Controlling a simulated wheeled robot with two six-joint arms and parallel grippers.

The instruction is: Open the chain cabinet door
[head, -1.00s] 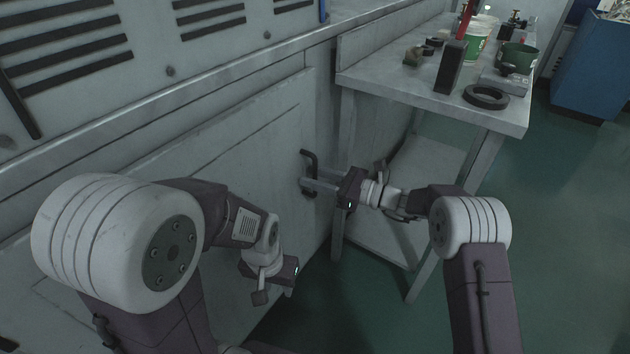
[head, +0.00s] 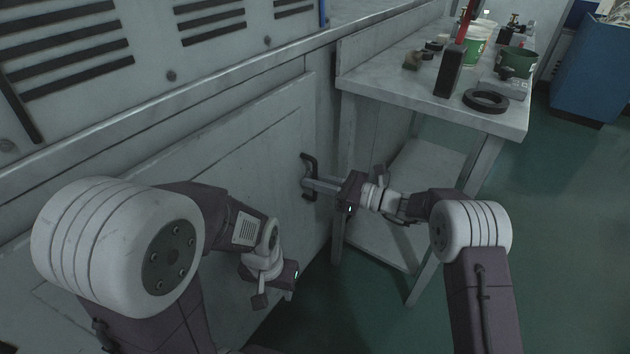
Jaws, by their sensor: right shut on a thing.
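The chain cabinet door (head: 262,150) is a grey panel on the front of the long grey machine and looks closed. Its dark C-shaped handle (head: 308,163) stands upright near the door's right edge. My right gripper (head: 309,184) comes in from the right and is shut on the handle's lower part. My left gripper (head: 278,290) hangs low in front of the cabinet, apart from the door.
A grey metal table (head: 400,82) with a lower shelf stands just right of the door.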

